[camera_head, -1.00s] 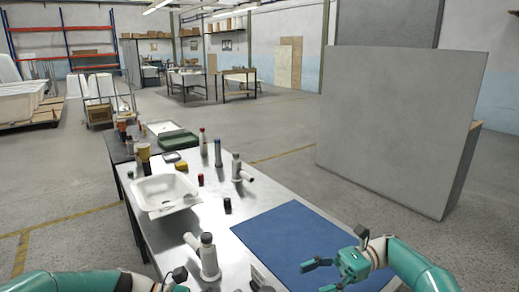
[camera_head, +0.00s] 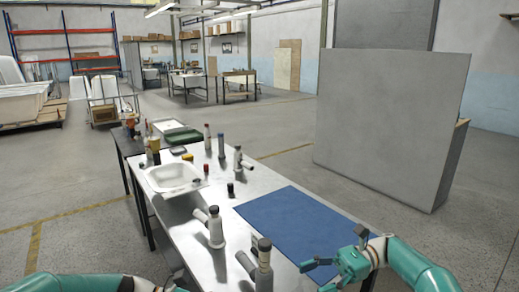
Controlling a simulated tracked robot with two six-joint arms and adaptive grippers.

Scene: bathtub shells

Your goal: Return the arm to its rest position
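My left arm (camera_head: 80,285) comes in low along the bottom left. Its gripper (camera_head: 178,280) is at the bottom edge, left of the table, partly cut off, so its fingers are not clear. My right arm (camera_head: 420,265) comes in from the lower right. Its gripper (camera_head: 333,249) has its fingers spread and empty over the near right part of the blue mat (camera_head: 300,222). Height above the mat is hard to judge.
The steel table (camera_head: 185,212) holds a white basin (camera_head: 172,179), several bottles and grey pipe-like fittings (camera_head: 214,228), with another fitting (camera_head: 261,262) near the front edge. A large grey panel (camera_head: 388,120) stands behind on the right. Open floor (camera_head: 80,225) lies left.

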